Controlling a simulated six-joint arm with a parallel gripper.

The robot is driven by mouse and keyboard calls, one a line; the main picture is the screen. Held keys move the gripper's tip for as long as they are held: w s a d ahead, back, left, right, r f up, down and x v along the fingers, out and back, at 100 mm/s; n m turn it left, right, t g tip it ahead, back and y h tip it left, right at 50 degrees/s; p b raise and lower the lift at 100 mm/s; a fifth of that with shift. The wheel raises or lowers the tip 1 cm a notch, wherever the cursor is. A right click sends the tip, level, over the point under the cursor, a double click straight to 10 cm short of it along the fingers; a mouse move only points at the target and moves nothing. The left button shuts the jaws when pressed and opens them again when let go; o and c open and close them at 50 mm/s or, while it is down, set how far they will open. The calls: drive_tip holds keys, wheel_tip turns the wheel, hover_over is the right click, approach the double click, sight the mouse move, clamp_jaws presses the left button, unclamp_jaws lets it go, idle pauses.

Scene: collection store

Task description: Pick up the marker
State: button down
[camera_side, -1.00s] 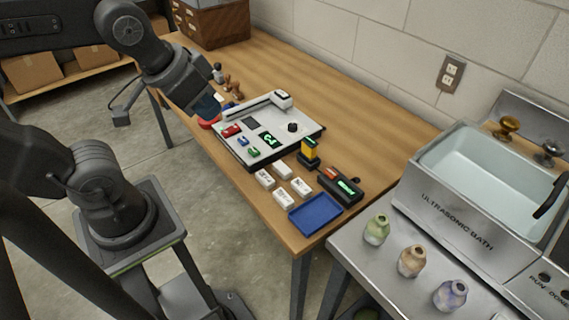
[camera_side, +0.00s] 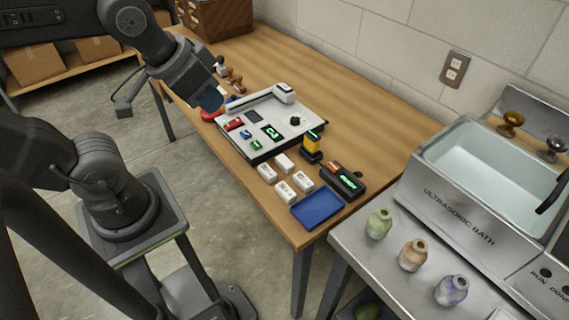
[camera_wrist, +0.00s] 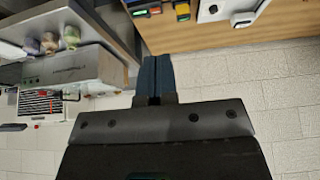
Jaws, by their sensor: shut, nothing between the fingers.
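I cannot pick out a marker for certain in either view. In the side view a small blue item (camera_side: 230,99) lies at the table's left edge, partly hidden behind my gripper; I cannot tell what it is. My gripper (camera_side: 211,101) hangs over that edge, just left of the grey machine, with its blue fingers together and nothing between them. In the wrist view my gripper (camera_wrist: 153,62) is also shut and empty, with wall and table behind it.
The grey machine (camera_side: 279,146) carries red, blue and green items. Wooden stamps (camera_side: 235,80) stand behind it. White blocks (camera_side: 285,192), a blue tray (camera_side: 318,207) and a black display box (camera_side: 343,181) are nearer. Table (camera_side: 350,115) right of the machine is clear; the ultrasonic bath (camera_side: 468,205) stands beyond.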

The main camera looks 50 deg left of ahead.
drive_tip(key=c, duration=0.7)
unclamp_jaws()
drive_tip(key=n+g, duration=0.6)
drive_tip(key=n, duration=1.2)
hover_over(285, 161)
wheel_tip(285, 161, down, 20)
drive_tip(key=f, duration=0.7)
drive_tip(key=shift+s+d+f, duration=0.1)
drive_tip(key=shift+s+f, duration=0.15)
drive_tip(key=shift+f, duration=0.05)
drive_tip(key=shift+w+f, duration=0.2)
drive_tip(key=shift+f, duration=2.75)
